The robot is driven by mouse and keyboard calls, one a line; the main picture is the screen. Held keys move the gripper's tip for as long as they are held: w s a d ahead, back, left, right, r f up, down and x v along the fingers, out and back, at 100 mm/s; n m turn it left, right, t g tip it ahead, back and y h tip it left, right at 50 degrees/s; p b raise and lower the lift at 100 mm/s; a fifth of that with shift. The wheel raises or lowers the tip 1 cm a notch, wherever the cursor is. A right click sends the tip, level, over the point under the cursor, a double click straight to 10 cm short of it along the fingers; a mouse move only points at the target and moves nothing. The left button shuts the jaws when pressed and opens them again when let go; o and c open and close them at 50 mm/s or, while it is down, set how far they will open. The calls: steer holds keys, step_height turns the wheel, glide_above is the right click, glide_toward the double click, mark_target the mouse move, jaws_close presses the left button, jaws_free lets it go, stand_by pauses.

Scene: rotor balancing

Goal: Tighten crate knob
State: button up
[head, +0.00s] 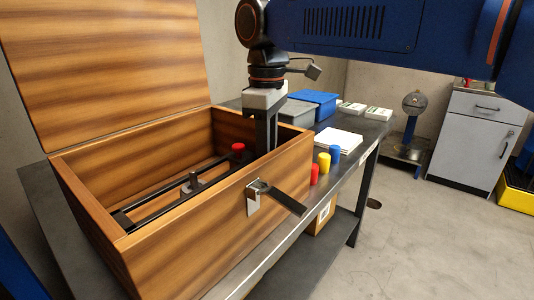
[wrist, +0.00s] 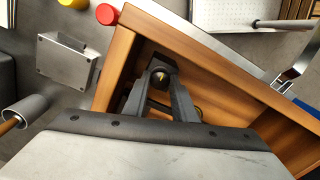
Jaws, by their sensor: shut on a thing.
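The wooden crate (head: 200,235) stands on the metal bench with its lid (head: 100,70) raised. My gripper (head: 266,138) reaches down inside the crate near its right end. In the wrist view my gripper (wrist: 160,85) has its two fingers closed on a dark round knob (wrist: 160,76) inside the crate. That knob is hidden behind the fingers and the crate wall in the head view. A dark rail frame (head: 160,198) with a small grey fitting (head: 193,182) lies in the crate. A red cap (head: 238,148) shows near the crate's far wall.
A latch (head: 257,193) with a dark handle juts from the crate's front. Red (head: 315,174), yellow (head: 324,163) and blue (head: 334,153) cylinders stand close beside the crate. A white pad (head: 338,141) and a blue bin (head: 314,101) are farther along the bench (head: 366,137).

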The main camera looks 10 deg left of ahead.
steer(key=m, duration=0.4)
steer(key=shift+m, duration=0.3)
steer(key=m, duration=1.4)
steer(key=shift+m, duration=0.3)
steer(key=o, duration=1)
steer(key=shift+o, duration=0.2)
